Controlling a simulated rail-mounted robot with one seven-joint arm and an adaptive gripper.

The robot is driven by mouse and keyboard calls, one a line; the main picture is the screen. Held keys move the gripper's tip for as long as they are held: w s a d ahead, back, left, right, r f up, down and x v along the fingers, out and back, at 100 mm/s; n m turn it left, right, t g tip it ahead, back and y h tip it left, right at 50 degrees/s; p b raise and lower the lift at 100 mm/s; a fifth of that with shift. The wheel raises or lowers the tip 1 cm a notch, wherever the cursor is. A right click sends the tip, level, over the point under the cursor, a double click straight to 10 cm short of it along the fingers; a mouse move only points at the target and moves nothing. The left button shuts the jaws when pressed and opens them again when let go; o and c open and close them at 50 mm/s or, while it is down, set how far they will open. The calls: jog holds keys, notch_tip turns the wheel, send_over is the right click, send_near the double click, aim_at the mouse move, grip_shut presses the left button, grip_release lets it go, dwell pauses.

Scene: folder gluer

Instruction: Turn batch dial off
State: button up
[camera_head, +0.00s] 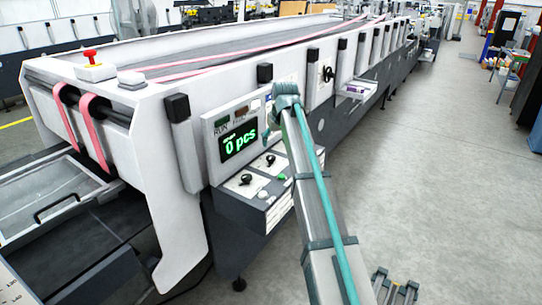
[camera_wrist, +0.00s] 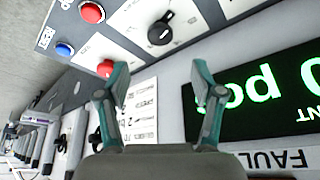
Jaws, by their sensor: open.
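The control panel (camera_head: 240,135) has a green-lit "0 pcs" display (camera_head: 240,142), also in the wrist view (camera_wrist: 262,92), where it appears turned around. Below it in the head view are two black dials, one on the left (camera_head: 245,180) and one on the right (camera_head: 270,160). A black dial with a pale pointer mark (camera_wrist: 161,29) sits near the top of the wrist view; I cannot read which dial is the batch one. My gripper (camera_wrist: 160,82) is open and empty, in front of the panel, its fingertips short of that dial in the picture.
Red buttons (camera_wrist: 92,12) (camera_wrist: 106,68) and a blue button (camera_wrist: 65,49) lie near the dial in the wrist view. A green button (camera_head: 281,177) sits on the panel. A red emergency button (camera_head: 91,57) tops the machine.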

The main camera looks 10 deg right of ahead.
aim_at(271, 157)
jog(key=p+x, duration=0.2)
jog(key=x, duration=0.7)
jog(key=shift+w+f, duration=0.1)
jog(key=shift+f, duration=0.2)
jog(key=c, duration=1.1)
jog(key=shift+d+n+g+y+b, duration=0.15)
jog(key=shift+n+g+y+b, duration=0.25)
jog(key=shift+n, duration=1)
jog(key=o, duration=1.1)
